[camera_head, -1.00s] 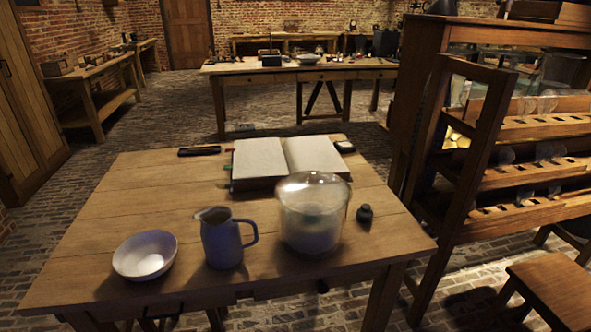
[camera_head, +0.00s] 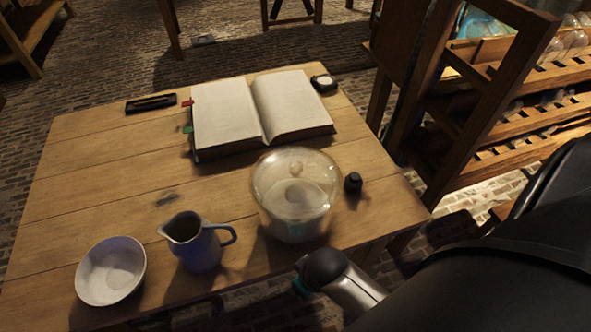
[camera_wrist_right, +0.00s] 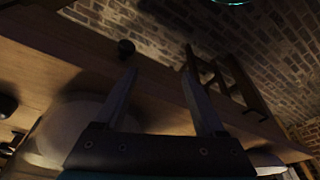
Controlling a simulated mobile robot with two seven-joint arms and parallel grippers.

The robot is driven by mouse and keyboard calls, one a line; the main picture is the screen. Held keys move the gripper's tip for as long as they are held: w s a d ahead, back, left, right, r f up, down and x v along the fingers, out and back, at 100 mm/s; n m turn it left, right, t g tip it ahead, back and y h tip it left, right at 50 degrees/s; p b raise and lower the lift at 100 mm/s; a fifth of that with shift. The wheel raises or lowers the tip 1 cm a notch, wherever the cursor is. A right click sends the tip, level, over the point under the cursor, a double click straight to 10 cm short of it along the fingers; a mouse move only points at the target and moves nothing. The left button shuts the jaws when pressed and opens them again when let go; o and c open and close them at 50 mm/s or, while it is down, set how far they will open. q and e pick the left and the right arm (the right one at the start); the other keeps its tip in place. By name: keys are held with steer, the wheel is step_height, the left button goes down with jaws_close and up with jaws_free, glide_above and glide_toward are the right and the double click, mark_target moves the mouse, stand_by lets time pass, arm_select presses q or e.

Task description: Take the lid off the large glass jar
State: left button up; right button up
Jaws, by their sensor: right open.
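The large glass jar (camera_head: 294,213) stands upright near the table's front right. Its clear domed lid (camera_head: 296,168) with a round knob is on top. In the right wrist view, a pale rounded shape at lower left, partly behind the gripper, looks like the jar (camera_wrist_right: 68,130). My right gripper (camera_wrist_right: 160,76) is open and empty, its two fingers apart. In the head view my right arm reaches in from the lower right and ends just right of and in front of the jar; its fingers cannot be made out there. My left gripper is not in view.
A wooden rack (camera_head: 500,100) stands at right.

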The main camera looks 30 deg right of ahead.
step_height(320, 180, up, 15)
steer(key=w+a+p, duration=0.1)
steer(key=w+p, duration=0.1)
steer(key=p, duration=0.1)
step_height(320, 180, up, 20)
steer(key=n+g, duration=0.1)
steer(key=n, duration=0.3)
glide_above(296, 166)
steer(key=s, duration=0.2)
steer(key=shift+y, duration=0.3)
steer(key=f, duration=0.3)
steer(key=w+f, duration=0.1)
steer(key=f, duration=0.2)
steer(key=f+b, duration=0.1)
steer(key=f, duration=0.3)
steer(key=shift+w, duration=0.15)
steer(key=f, duration=0.1)
steer(key=f+b, duration=0.1)
steer(key=f, duration=0.3)
steer(key=shift+w+f+b, duration=0.15)
steer(key=shift+w+b, duration=0.15)
steer(key=shift+w, duration=0.05)
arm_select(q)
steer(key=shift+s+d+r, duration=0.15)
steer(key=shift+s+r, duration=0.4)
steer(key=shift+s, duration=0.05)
arm_select(e)
jaws_close()
